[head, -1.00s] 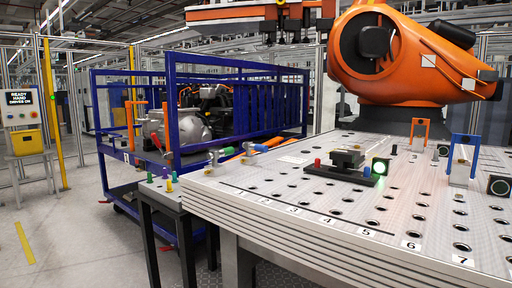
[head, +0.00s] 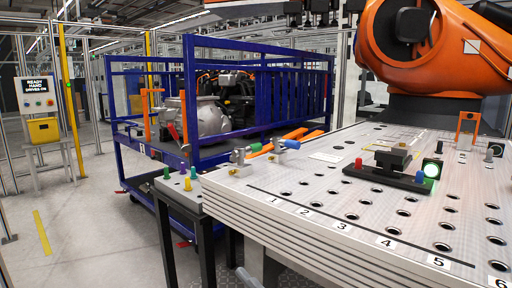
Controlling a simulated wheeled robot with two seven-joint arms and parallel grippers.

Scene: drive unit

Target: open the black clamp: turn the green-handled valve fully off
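The black clamp (head: 392,166) sits on the perforated table top, right of the middle. It is a dark block on a black base, with a red knob (head: 358,163) at its left end and a lit green lamp (head: 431,170) beside its right end. The green-handled valve (head: 239,156) is near the table's left corner. A blue-handled valve (head: 287,145) is just to its right. The valves are small here, so I cannot tell the exact turn of the green handle. Neither of my grippers is in view.
The table top (head: 330,200) is mostly clear, with numbered marks along its front edge. A small side table (head: 180,201) with coloured pegs stands at its left. A blue cage cart (head: 190,100) is behind. A large orange robot arm (head: 430,45) looms at back right.

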